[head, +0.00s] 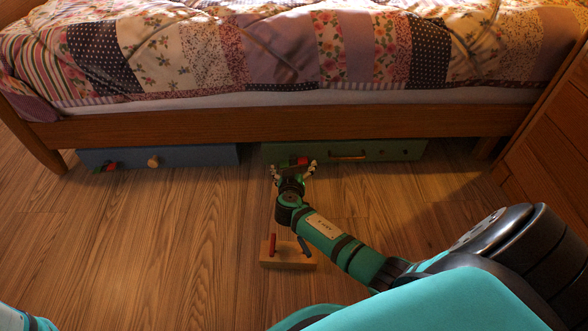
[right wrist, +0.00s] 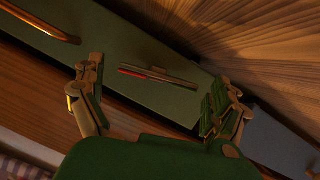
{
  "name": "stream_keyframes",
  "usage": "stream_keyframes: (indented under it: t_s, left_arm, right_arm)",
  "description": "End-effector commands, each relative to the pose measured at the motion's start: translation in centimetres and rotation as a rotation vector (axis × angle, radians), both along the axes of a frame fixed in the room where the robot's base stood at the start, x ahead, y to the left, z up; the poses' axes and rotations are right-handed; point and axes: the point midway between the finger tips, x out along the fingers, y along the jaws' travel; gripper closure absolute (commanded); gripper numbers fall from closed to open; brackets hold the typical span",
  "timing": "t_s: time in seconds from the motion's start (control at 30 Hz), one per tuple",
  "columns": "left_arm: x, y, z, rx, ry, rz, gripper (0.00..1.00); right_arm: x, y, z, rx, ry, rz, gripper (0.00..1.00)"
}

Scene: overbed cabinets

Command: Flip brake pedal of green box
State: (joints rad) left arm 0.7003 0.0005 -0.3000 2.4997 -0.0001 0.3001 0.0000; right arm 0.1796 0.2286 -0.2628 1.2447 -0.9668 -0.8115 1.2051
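The green box (head: 385,150) lies under the bed at the right, its front facing me. A small red part (head: 299,160), which looks like its brake pedal, is at the left of that front. In the right wrist view the pedal (right wrist: 158,76) is a thin bar with a red end on a dark mount. My right gripper (head: 294,172) is just in front of it. In the right wrist view the gripper (right wrist: 156,78) is open, its fingers apart on either side of the pedal, with nothing held. Contact cannot be told. My left gripper is out of view.
A blue box (head: 200,155) with a round knob (head: 153,162) is left of the green box. The green box has a long brass handle (head: 348,156). A wooden block (head: 287,262) with two levers stands on the floor below my right arm. A cabinet (head: 555,140) is at right.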

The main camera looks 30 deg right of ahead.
Motion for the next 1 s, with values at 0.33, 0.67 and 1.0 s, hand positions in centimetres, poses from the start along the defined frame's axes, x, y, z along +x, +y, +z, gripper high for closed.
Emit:
stream_keyframes:
  t_s: [0.33, 0.67, 1.0]
  left_arm:
    - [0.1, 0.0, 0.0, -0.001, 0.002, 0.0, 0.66]
    - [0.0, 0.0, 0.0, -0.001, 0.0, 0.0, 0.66]
    - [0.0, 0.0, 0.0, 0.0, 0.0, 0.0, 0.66]
  right_arm:
    - [0.1, 0.1, 2.1, 0.004, -0.006, 0.0, 0.0]
    - [0.0, 0.0, 8.2, 0.002, -0.004, 0.0, 0.0]
    - [0.0, 0.0, 10.0, 0.001, 0.001, 0.0, 0.0]
